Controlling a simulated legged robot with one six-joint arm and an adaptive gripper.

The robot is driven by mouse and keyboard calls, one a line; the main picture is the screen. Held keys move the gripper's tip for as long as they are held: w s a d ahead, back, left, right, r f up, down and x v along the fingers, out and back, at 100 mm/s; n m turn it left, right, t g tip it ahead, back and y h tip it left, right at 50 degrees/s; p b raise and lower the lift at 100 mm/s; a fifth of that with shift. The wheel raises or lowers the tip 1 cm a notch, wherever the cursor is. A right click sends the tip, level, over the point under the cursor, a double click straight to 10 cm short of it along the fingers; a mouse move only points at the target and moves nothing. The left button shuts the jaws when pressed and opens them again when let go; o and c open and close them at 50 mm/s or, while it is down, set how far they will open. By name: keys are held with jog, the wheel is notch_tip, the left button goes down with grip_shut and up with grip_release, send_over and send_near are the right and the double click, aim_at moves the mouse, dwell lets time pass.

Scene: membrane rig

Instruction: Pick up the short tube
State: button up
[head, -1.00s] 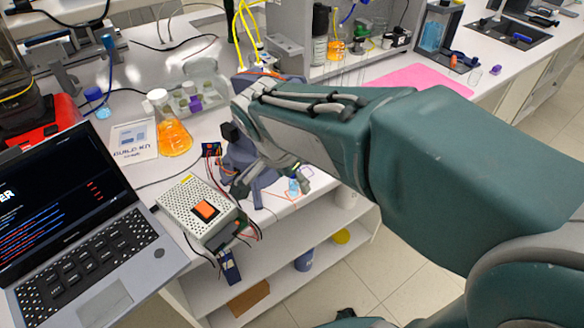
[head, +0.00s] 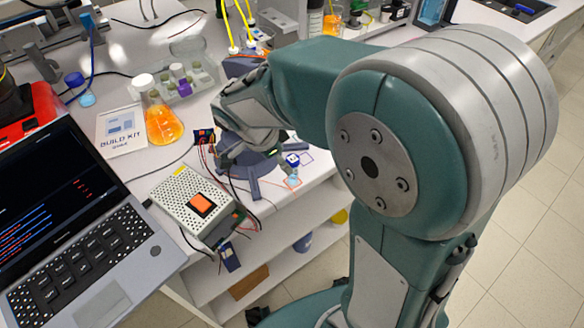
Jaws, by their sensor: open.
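A small tube-like object with a dark blue and white top (head: 293,160) and a light blue lower part stands near the bench's front edge, by coloured outlines. It looks like the short tube, but it is too small to be sure. My gripper (head: 252,150) is open, left of this object and over a dark grey-purple stand (head: 254,187). The gripper appears apart from the object. My wrist and the gripper's own body hide part of the stand and the space between the fingers.
A perforated metal box with an orange switch (head: 194,204) and loose wires lies at the front. An orange-filled flask (head: 160,118), a rack with vials (head: 181,82) and a laptop (head: 60,215) stand to the left. The bench edge drops to lower shelves (head: 290,222).

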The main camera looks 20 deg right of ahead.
jog(key=x, duration=0.4)
jog(key=shift+s+d+f, duration=0.15)
jog(key=shift+s+d, duration=0.05)
jog(key=shift+s, duration=0.15)
jog(key=shift+w+d+f, duration=0.1)
jog(key=shift+d+f, duration=0.05)
jog(key=shift+f, duration=0.35)
jog(key=c, duration=1)
